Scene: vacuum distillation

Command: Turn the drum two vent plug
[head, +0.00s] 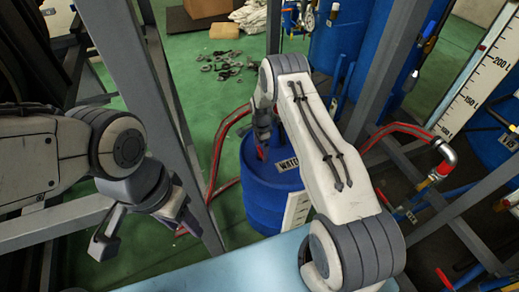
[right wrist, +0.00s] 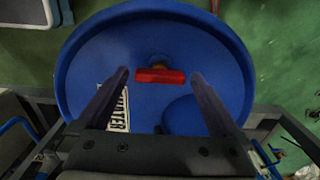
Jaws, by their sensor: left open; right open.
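A blue drum (head: 262,208) with a "WATER" label stands on the floor at the middle of the head view. In the right wrist view the drum lid (right wrist: 100,60) fills most of the picture. A red bar-shaped plug handle (right wrist: 160,76) on a brass-coloured fitting sits on the lid. I see no drum number on it. My right gripper (right wrist: 160,75) is open, with the red handle between its two fingers in the picture; contact cannot be told. In the head view this gripper is partly hidden above the lid. My left gripper (head: 143,228) is open and empty, away from the drum.
A grey metal post (head: 180,130) stands between my left gripper and the drum. A red hose (head: 222,140) runs behind the drum. Metal frames and red pipes (head: 400,130) stand to the right. Loose metal parts (head: 222,64) lie on the green floor behind.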

